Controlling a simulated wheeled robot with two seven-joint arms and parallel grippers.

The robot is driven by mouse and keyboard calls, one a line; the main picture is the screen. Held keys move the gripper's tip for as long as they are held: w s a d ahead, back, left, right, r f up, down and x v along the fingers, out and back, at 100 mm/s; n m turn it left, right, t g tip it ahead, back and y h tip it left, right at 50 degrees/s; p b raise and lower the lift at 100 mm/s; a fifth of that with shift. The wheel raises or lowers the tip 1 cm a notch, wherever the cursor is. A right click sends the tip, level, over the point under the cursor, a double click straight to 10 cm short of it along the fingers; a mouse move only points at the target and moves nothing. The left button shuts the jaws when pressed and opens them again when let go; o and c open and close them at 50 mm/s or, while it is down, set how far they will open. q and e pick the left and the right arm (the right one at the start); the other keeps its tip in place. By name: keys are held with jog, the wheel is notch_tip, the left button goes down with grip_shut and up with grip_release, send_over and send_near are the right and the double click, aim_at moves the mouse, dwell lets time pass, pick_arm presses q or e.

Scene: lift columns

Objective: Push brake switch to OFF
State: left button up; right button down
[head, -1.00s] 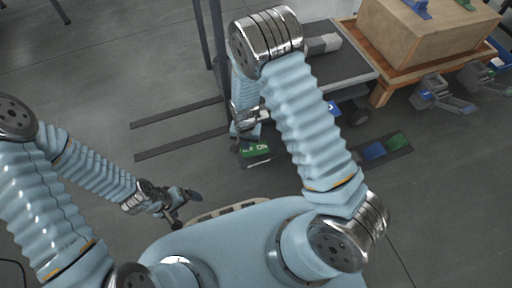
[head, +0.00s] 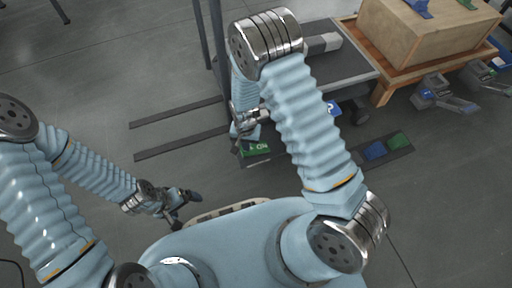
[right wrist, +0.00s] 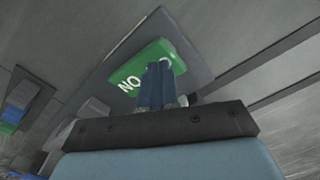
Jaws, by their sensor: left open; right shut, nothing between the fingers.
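The brake switch (head: 257,149) shows as a green piece marked ON, low beside the dark forklift-like machine. In the right wrist view the green piece (right wrist: 175,55) sits on a dark grey panel (right wrist: 186,28), its lettering upside down. My right gripper (head: 238,147) is shut and empty, at the switch. In the right wrist view its closed fingertips (right wrist: 157,70) overlap the green face and cover part of the lettering; whether they touch it I cannot tell. My left gripper (head: 185,205) is open and empty, low at the left, away from the switch.
Two dark forks (head: 180,142) extend left along the floor. A grey platform (head: 340,72) stands behind my right arm. A wooden crate (head: 420,40) rests on a pallet at the upper right. A floor plate carries blue (head: 374,151) and green (head: 398,139) pads.

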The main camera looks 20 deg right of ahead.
jog(key=shift+f+b, duration=0.45)
jog(key=shift+f, duration=0.2)
notch_tip(320, 180, up, 7)
jog(key=p, duration=0.5)
jog(key=shift+r+p, duration=0.1)
jog(key=shift+p, duration=0.2)
dwell(0.5)
